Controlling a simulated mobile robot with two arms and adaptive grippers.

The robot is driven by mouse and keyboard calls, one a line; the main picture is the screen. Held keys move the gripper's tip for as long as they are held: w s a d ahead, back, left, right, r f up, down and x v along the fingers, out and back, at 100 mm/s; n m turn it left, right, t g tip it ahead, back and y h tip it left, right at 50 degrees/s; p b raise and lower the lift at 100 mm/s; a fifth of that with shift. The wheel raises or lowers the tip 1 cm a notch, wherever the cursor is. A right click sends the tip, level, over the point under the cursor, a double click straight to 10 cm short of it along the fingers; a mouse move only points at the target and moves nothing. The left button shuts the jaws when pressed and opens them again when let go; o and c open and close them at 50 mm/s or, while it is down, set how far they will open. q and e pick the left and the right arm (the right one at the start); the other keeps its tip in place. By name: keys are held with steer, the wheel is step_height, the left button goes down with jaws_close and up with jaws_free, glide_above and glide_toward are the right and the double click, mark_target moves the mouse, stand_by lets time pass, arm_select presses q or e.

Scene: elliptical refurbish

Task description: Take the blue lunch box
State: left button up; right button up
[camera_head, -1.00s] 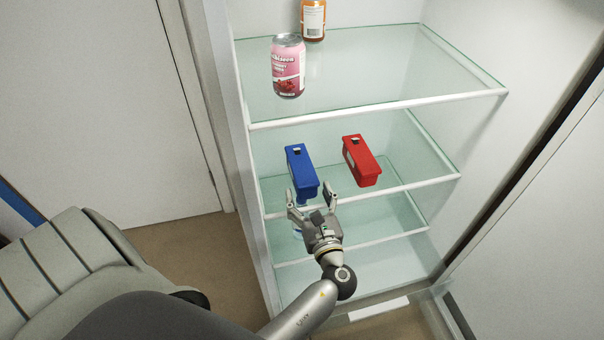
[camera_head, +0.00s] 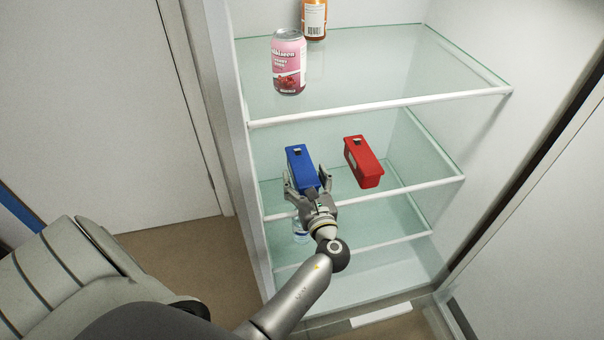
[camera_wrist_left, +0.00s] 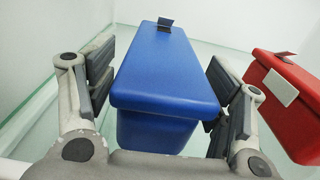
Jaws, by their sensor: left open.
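The blue lunch box (camera_head: 301,167) sits on the second glass shelf of the open fridge, on its left side. It also shows in the left wrist view (camera_wrist_left: 165,75), its near end between the two open fingers. My left gripper (camera_head: 307,184) is open around that near end. In the left wrist view, the left gripper (camera_wrist_left: 160,95) has a finger on each side of the box, and the right finger looks very close to it. I cannot tell whether it touches. My right gripper is not in view.
A red lunch box (camera_head: 363,162) stands just right of the blue one on the same shelf. A pink can (camera_head: 289,62) and an orange bottle (camera_head: 314,18) stand on the shelf above. A bottle (camera_head: 300,230) is partly visible on the shelf below. The fridge wall is close on the left.

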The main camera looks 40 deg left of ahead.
arm_select(q)
steer(key=shift+c, duration=0.5)
steer(key=c, duration=1.2)
steer(key=shift+r, duration=0.1)
steer(key=shift+c, duration=0.2)
steer(key=shift+r, duration=0.1)
